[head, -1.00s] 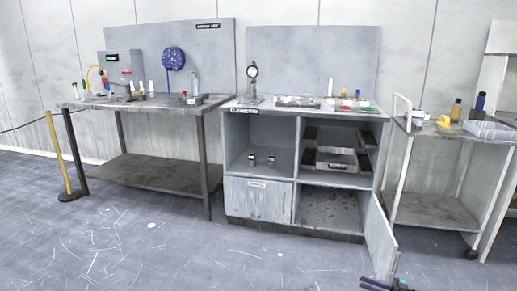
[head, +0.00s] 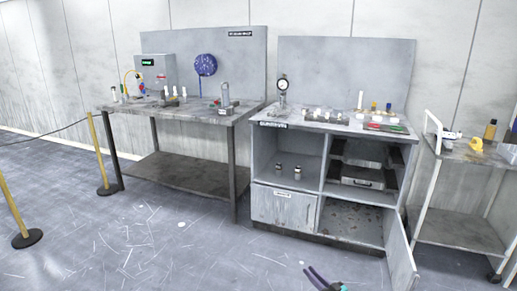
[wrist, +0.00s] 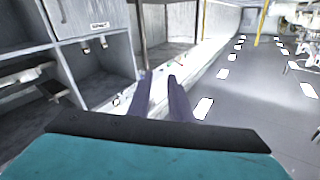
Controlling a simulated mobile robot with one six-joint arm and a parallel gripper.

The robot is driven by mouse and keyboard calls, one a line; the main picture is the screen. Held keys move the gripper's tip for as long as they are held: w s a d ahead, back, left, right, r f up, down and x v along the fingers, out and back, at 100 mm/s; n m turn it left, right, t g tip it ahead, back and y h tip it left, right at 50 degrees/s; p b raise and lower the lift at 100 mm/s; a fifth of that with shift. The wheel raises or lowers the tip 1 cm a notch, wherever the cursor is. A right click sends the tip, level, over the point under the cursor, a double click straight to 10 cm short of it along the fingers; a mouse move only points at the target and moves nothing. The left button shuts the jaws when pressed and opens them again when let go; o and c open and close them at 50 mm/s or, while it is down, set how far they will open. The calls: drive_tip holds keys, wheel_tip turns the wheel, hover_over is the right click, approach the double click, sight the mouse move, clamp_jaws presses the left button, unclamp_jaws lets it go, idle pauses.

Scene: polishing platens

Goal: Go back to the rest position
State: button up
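My gripper (head: 325,280) shows at the bottom edge of the head view, low in front of the cabinet bench (head: 292,210). In the wrist view its two dark purple fingers (wrist: 160,78) stand apart with a clear gap and nothing between them. They point out over the floor, with the cabinet to the left. Most of my arm is outside the head view.
The cabinet's lower right door (head: 401,255) hangs open into the floor space. A workbench (head: 180,122) stands left, a white-framed cart (head: 460,190) right. Barrier posts (head: 98,150) with yellow poles stand at the left. The floor (head: 190,245) in front is mostly clear.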

drive_tip(key=s+a+f+m+g+h+p, duration=0.25)
drive_tip(key=s+f+g+h+p, duration=0.3)
drive_tip(key=s, duration=0.75)
drive_tip(key=s+a+f+m+g+h+p, duration=0.1)
drive_tip(key=s+f+m+g+h+p, duration=0.4)
drive_tip(key=s, duration=0.8)
drive_tip(key=s+a+r+n+g, duration=0.1)
drive_tip(key=s+g, duration=0.4)
drive_tip(key=s, duration=0.7)
drive_tip(key=s+a+r+n+g+b, duration=0.1)
drive_tip(key=s+g, duration=0.4)
drive_tip(key=s, duration=0.7)
drive_tip(key=shift+s+r+n+g, duration=0.15)
drive_tip(key=shift+s+n+g, duration=0.15)
drive_tip(key=shift+n, duration=0.35)
drive_tip(key=shift+w+a, duration=0.1)
drive_tip(key=shift+a, duration=0.1)
